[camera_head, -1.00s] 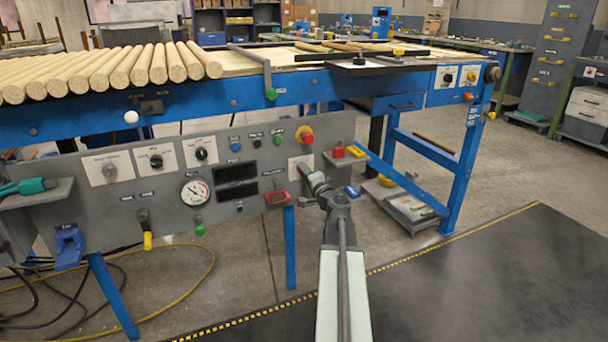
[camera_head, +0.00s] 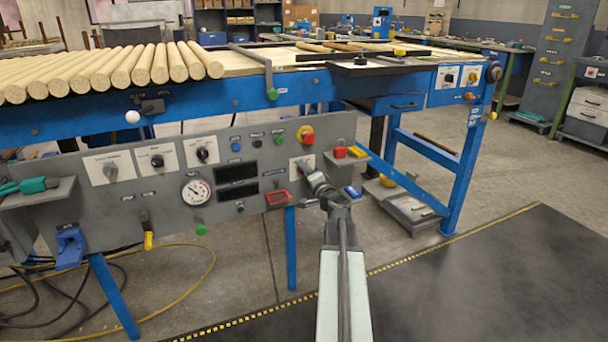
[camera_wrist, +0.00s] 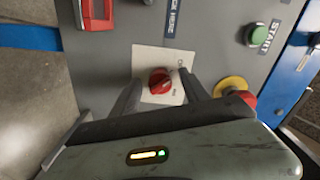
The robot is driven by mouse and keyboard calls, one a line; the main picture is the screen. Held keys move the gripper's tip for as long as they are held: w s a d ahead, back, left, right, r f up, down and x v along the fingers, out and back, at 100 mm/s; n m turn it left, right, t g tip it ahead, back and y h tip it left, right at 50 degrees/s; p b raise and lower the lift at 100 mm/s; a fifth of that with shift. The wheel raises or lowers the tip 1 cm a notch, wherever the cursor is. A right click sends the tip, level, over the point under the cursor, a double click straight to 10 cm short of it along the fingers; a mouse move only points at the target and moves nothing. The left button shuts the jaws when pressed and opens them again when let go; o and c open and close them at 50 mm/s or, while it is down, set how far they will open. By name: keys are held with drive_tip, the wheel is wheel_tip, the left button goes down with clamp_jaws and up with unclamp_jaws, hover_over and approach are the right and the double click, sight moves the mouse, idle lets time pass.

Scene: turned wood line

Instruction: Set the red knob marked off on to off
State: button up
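The red knob (camera_wrist: 160,82) sits on a white plate (camera_wrist: 148,58) on the grey control panel in the wrist view. Small dark lettering lies beside the knob, too small to read surely. In the head view the white plate (camera_head: 295,163) shows near the panel's right end, and my gripper largely hides the knob there. My gripper (camera_wrist: 160,79) is open, with one finger on each side of the knob. A gap seems to remain between the fingers and the knob. In the head view my gripper (camera_head: 306,168) points at the plate.
A red-and-yellow emergency button (camera_wrist: 238,92) is close to the right finger in the wrist view. A green start button (camera_wrist: 256,34) is farther right. A small shelf with a red padlock (camera_head: 340,149) juts out right of the plate. A red-framed part (camera_head: 278,197) is below left.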

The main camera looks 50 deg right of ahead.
drive_tip(key=shift+s, duration=0.1)
drive_tip(key=v, duration=0.7)
drive_tip(key=shift+s+a, duration=0.15)
drive_tip(key=shift+s, duration=0.1)
